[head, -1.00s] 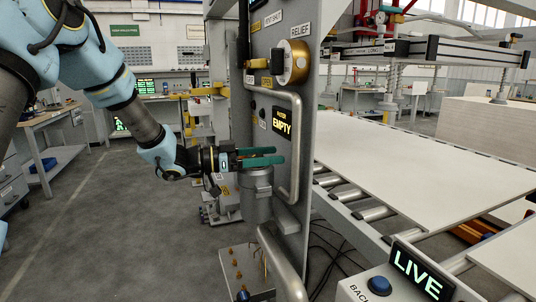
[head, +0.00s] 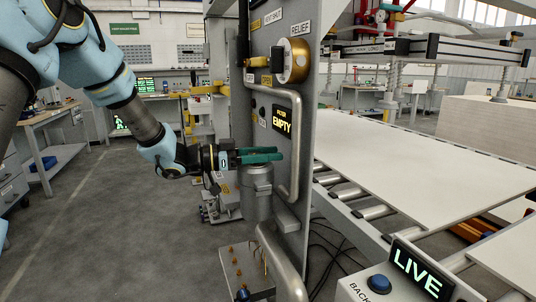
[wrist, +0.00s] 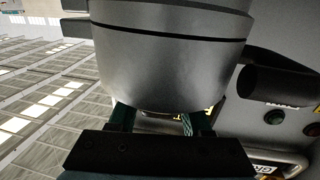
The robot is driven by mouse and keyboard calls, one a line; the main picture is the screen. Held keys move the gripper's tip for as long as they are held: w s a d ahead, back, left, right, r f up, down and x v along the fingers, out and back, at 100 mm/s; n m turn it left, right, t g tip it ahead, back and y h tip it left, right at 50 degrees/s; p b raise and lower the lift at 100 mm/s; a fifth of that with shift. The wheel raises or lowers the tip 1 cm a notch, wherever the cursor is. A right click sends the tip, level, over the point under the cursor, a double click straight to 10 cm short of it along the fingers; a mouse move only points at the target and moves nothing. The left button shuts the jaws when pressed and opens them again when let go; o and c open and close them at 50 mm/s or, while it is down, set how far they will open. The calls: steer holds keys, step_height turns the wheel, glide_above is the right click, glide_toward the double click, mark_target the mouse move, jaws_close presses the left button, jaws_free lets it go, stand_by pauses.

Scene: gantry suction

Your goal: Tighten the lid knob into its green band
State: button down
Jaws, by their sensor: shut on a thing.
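A grey metal canister (head: 257,203) with a lid stands upright against the side of the grey panel. My gripper (head: 262,154) reaches in from the left, with its long green fingers level across the top of the lid. It is shut on the lid knob, which the fingers mostly hide in the head view. In the wrist view the canister (wrist: 170,60) fills the upper middle, and my fingers (wrist: 160,120) run behind its edge. I cannot make out the green band or the knob's mark in either view.
A bent metal handle (head: 295,150) rises on the panel just right of my gripper. A sign (head: 282,121) reads EMPTY, with a brass RELIEF dial (head: 293,61) above. A plate with small brass pegs (head: 240,270) lies below. The floor at left is clear.

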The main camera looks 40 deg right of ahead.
steer(key=shift+s+a+m+g+y+p, duration=0.1)
steer(key=shift+m+g+y+p, duration=0.15)
steer(key=shift+m+g+y, duration=0.4)
steer(key=shift+s+a+m+g+y+p, duration=0.1)
steer(key=shift+m+g+y+p, duration=0.1)
steer(key=shift+m+g+y, duration=0.4)
steer(key=shift+h, duration=0.25)
steer(key=shift+c, duration=1.7)
jaws_free()
steer(key=shift+n, duration=0.25)
steer(key=b+v, duration=0.3)
steer(key=v, duration=0.7)
steer(key=shift+w+a, duration=0.25)
steer(key=shift+a, duration=0.05)
steer(key=shift+f, duration=0.1)
